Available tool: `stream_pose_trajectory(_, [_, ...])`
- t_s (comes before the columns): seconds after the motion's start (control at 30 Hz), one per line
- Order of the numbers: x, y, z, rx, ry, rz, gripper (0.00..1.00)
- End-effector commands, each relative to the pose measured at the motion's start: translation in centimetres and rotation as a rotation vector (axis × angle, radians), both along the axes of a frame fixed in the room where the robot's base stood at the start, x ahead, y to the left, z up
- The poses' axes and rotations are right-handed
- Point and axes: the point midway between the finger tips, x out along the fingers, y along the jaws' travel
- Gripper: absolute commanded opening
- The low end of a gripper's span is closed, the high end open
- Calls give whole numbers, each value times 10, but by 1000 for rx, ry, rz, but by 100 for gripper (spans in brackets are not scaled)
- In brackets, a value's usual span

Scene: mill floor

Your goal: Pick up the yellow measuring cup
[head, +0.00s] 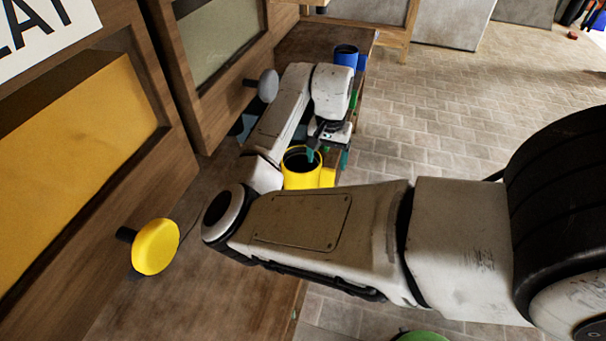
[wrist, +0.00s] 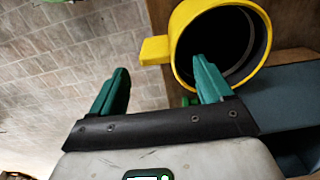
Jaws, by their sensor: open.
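The yellow measuring cup (head: 300,181) stands upright on a wooden ledge in the head view, its dark opening facing up. My arm partly hides it. In the wrist view the cup (wrist: 180,30) is at the upper right, with its short flat handle (wrist: 156,49) pointing left. My gripper (head: 328,156) is open and empty by the handle side of the cup. In the wrist view the gripper (wrist: 160,66) has one teal finger in front of the cup's opening and the other left of the cup, with the handle between and beyond the tips. Contact cannot be told.
A blue cup (head: 346,56) stands farther along the ledge (head: 225,300). Wooden bin fronts rise on the left, with a yellow knob (head: 156,246) and a grey knob (head: 268,85) sticking out. The paved floor (head: 430,120) to the right is mostly open.

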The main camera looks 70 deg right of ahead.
Motion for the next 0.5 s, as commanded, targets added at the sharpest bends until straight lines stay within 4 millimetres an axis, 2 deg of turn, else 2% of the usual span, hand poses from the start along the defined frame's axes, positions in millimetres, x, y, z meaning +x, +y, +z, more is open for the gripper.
stream_pose_trajectory(0.1, [0, 0, -14, 1, 0, 1, 79])
stream_pose_trajectory(0.27, [0, -1, -23, 0, 0, 0, 79])
stream_pose_trajectory(0.5, [-3, -4, -56, 2, 0, 1, 79])
